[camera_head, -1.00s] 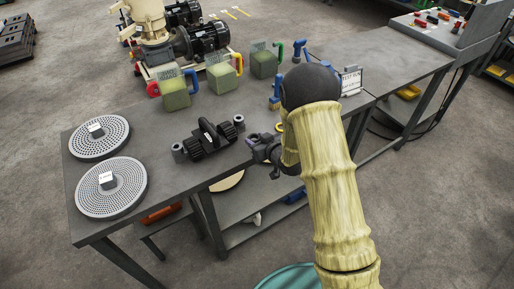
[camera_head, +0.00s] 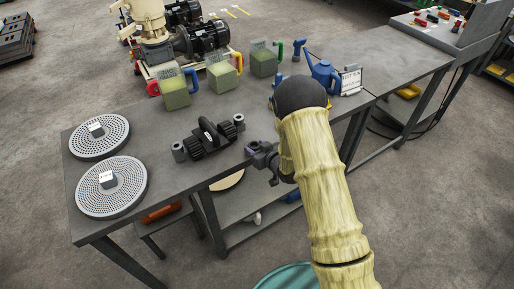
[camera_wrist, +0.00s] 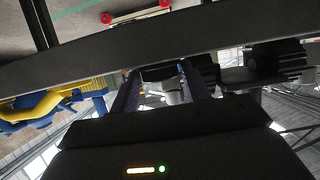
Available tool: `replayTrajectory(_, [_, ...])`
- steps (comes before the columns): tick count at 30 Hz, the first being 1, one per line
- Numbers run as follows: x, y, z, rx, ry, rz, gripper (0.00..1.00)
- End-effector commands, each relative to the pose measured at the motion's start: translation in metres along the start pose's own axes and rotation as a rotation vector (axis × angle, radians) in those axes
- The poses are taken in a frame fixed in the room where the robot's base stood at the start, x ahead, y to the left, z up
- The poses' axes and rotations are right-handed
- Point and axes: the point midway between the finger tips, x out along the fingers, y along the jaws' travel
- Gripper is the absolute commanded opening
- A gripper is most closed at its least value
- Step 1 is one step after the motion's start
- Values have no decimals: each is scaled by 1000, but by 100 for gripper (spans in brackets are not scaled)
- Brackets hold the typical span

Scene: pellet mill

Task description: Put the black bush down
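My gripper (camera_head: 256,154) is at the front edge of the grey workbench (camera_head: 180,231), just right of a black twin-roller assembly (camera_head: 209,140). In the wrist view the two fingers (camera_wrist: 160,78) stand apart. A dark piece (camera_wrist: 163,72), which looks like the black bush, spans between their tips. Its outline is poorly lit and partly hidden. A pale grey cylinder shows just past it between the fingers. The roller assembly appears at the upper right of the wrist view (camera_wrist: 282,62). In the head view the bush cannot be made out apart from the dark gripper.
Two perforated discs (camera_head: 101,203) with small tagged blocks lie at the bench's left. Green canisters (camera_head: 175,93) stand along the back. Bare bench lies between discs and rollers.

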Motion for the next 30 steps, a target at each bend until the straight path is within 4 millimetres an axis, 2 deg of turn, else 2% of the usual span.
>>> replayTrajectory(1, [0,0,0,0,0,0,57])
replayTrajectory(2, [0,0,0,0,0,0,63])
replayTrajectory(13, [-1,0,-3,0,0,0,63])
replayTrajectory(16, [-7,0,-3,0,1,1,63])
replayTrajectory(20, [-24,1,-2,1,-1,1,63])
replayTrajectory(30, [-86,1,-2,1,1,2,63])
